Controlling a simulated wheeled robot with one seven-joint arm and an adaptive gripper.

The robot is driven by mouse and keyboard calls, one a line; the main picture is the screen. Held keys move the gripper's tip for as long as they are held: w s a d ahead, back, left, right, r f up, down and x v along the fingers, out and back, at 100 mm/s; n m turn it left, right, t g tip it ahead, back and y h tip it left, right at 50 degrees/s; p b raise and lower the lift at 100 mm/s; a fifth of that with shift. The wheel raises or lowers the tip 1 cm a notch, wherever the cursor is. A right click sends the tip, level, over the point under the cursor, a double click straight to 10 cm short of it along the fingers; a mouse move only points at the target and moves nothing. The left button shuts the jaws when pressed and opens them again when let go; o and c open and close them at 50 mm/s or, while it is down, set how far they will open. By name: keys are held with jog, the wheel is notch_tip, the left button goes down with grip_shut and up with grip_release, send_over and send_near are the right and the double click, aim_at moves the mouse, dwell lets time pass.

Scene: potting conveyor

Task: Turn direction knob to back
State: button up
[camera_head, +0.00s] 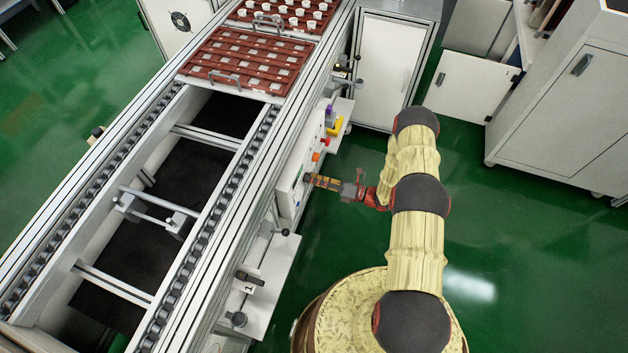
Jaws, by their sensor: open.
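My gripper (318,181) reaches left from my arm to the control panel (289,182) on the side of the conveyor. Its jaws are open, with the fingertips at or very close to the panel face. The panel face is seen nearly edge-on, with small coloured parts, among them an orange one (316,157) and a red one (326,141). The direction knob cannot be made out; the fingers may hide it. Whether the fingers touch it cannot be told.
The conveyor frame (222,202) runs diagonally, with a red-brown tray (247,62) on it. A lower shelf (270,285) juts out nearer me. White cabinets (562,110) stand right. Green floor (520,235) is clear there.

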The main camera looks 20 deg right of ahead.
jog(key=c, duration=1.1)
jog(key=shift+c, duration=0.2)
